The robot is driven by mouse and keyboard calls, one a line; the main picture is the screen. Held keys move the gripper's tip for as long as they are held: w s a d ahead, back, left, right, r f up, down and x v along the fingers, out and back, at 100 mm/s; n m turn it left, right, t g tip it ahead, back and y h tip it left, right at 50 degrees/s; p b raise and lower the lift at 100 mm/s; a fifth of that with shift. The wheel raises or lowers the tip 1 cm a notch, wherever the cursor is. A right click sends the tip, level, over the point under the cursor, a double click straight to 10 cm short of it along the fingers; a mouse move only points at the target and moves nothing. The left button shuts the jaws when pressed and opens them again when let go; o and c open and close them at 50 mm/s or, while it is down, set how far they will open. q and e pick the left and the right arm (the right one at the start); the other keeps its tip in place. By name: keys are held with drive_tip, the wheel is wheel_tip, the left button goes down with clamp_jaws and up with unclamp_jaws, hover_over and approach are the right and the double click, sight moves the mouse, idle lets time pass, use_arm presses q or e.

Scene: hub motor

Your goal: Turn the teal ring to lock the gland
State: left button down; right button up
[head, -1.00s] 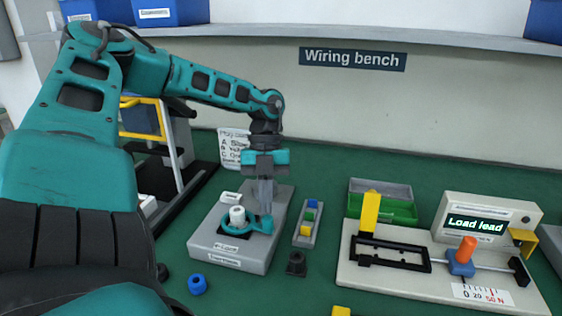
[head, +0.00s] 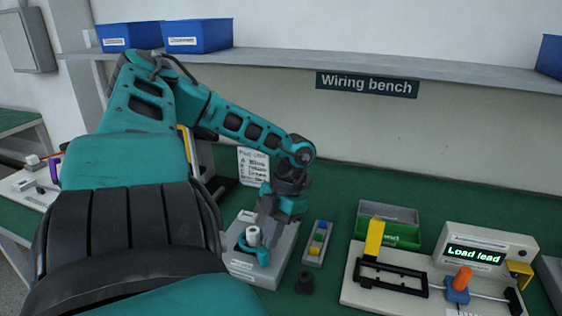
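The teal ring (head: 244,244) sits around the base of the white gland (head: 253,236) on a grey block (head: 240,267). Its tab points toward the front right. My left gripper (head: 264,241) reaches down from above, tilted, with its fingers close together at the tab. It looks shut on the ring's tab, though the fingertips are small and partly overlap it. The gland stands upright to the left of the fingers. My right gripper is not in view.
A tray of small coloured blocks (head: 317,243) and a small dark part (head: 304,283) lie right of the grey block. A shelf (head: 400,71) runs behind.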

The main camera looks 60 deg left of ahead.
use_arm(q)
drive_tip(key=s+m, duration=0.1)
drive_tip(key=s+m+y, duration=0.1)
drive_tip(key=m, duration=0.1)
drive_tip(key=shift+d+m, duration=0.2)
drive_tip(key=shift+m, duration=0.1)
drive_tip(key=m, duration=0.1)
drive_tip(key=s+m+y, duration=0.1)
drive_tip(key=shift+s+m, duration=0.25)
drive_tip(key=shift+m, duration=0.15)
drive_tip(key=shift+s+a+m+y+p, duration=0.1)
drive_tip(key=shift+s+m+y+p, duration=0.25)
drive_tip(key=shift+m, duration=0.25)
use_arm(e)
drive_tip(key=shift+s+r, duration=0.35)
use_arm(q)
drive_tip(key=shift+w+f, duration=0.1)
drive_tip(key=shift+w, duration=0.05)
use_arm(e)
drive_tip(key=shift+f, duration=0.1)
